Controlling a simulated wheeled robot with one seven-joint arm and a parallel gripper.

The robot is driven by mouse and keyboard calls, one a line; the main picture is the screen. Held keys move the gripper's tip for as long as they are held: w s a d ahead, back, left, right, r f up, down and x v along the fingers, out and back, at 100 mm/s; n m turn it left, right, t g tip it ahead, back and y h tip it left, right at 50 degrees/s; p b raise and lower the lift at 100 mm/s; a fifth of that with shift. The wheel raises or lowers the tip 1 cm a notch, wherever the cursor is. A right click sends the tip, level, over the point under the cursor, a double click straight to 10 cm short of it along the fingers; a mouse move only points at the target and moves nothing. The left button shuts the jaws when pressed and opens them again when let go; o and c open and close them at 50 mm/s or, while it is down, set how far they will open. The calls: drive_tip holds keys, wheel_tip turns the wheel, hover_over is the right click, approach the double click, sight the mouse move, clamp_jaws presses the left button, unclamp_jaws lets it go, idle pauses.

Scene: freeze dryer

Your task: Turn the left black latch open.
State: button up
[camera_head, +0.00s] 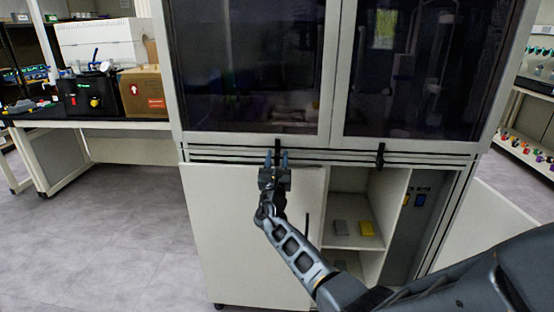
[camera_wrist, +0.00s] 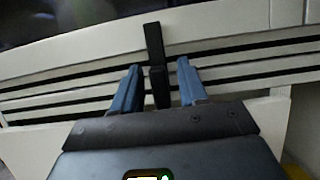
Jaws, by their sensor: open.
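The left black latch (camera_head: 277,145) is on the pale frame under the left dark glass door of the cabinet, and it points upright. In the wrist view the latch (camera_wrist: 154,58) stands between the two blue fingers of my gripper (camera_wrist: 157,84). My gripper (camera_head: 276,158) is open, with a finger on each side of the latch and gaps showing beside it. I cannot tell how deep the fingers reach around it. The right black latch (camera_head: 380,155) is upright under the right glass door.
A white lower door (camera_head: 235,235) is below my gripper. Another white panel (camera_head: 485,228) stands out at right. A bench with a cardboard box (camera_head: 142,92) is at left.

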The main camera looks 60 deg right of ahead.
drive_tip(key=shift+c, duration=0.4)
clamp_jaws()
drive_tip(key=shift+f+m+b, duration=0.1)
drive_tip(key=shift+m+b, duration=0.2)
drive_tip(key=m+g+b, duration=0.1)
drive_tip(key=m+b, duration=0.2)
drive_tip(key=shift+f+g, duration=0.2)
drive_tip(key=shift+g, duration=0.2)
drive_tip(key=m+g+b, duration=0.2)
drive_tip(key=m, duration=0.2)
drive_tip(key=m+g+b, duration=0.2)
drive_tip(key=m+b, duration=0.1)
drive_tip(key=m, duration=0.2)
drive_tip(key=shift+s+b, duration=0.1)
drive_tip(key=shift+b, duration=0.25)
drive_tip(key=m+g+b, duration=0.1)
drive_tip(key=m, duration=0.2)
drive_tip(key=m+g+y+b, duration=0.1)
drive_tip(key=m, duration=0.2)
drive_tip(key=shift+r+y+b, duration=0.1)
drive_tip(key=shift+y+b, duration=0.2)
drive_tip(key=shift+b, duration=0.05)
drive_tip(key=shift+s+m+g+y+b, duration=0.15)
drive_tip(key=shift+m+y+b, duration=0.15)
drive_tip(key=shift+m, duration=0.65)
drive_tip(key=shift+m+g+y+b, duration=0.15)
drive_tip(key=shift+m+y, duration=0.25)
drive_tip(key=shift+m, duration=0.55)
